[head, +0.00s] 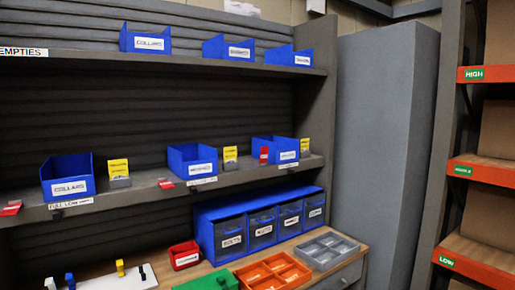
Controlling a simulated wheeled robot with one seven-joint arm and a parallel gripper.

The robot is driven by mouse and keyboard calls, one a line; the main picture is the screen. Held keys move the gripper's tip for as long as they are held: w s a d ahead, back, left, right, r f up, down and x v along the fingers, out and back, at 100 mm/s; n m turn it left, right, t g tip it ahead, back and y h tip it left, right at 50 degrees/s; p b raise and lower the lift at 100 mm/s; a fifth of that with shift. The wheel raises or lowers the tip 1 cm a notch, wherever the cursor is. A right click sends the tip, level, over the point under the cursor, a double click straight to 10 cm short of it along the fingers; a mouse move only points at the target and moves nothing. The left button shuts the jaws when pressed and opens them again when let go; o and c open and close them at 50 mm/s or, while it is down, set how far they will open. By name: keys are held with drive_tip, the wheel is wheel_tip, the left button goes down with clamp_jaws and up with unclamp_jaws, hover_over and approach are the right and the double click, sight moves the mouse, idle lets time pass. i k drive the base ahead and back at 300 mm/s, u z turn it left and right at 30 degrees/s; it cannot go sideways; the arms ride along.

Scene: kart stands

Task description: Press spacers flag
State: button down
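A red flag (264,155) stands upright at the front of the right-hand blue bin (275,145) on the middle shelf. That bin's label is too small to read surely, so I cannot confirm that it says spacers. Two other red flags lie low at the shelf edge: one (165,184) left of the middle blue bin (190,160), whose label is also unclear, and one (11,208) left of the COLLARS bin (68,178). My gripper is not in view.
Yellow cards (118,168) stand beside the middle-shelf bins. Blue bins (145,40) sit on the top shelf. Below, a blue drawer unit (222,204), an orange tray (272,272) and a grey tray (326,250) occupy the bench. A grey cabinet (375,150) stands right.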

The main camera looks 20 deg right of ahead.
sight(264, 150)
drive_tip(key=k, duration=0.55)
drive_tip(key=z, duration=0.45)
drive_tip(key=i, duration=0.6)
drive_tip(key=z, duration=0.7)
drive_tip(key=i, duration=0.7)
drive_tip(key=u, duration=0.75)
drive_tip(key=i, duration=0.85)
drive_tip(key=u, duration=0.85)
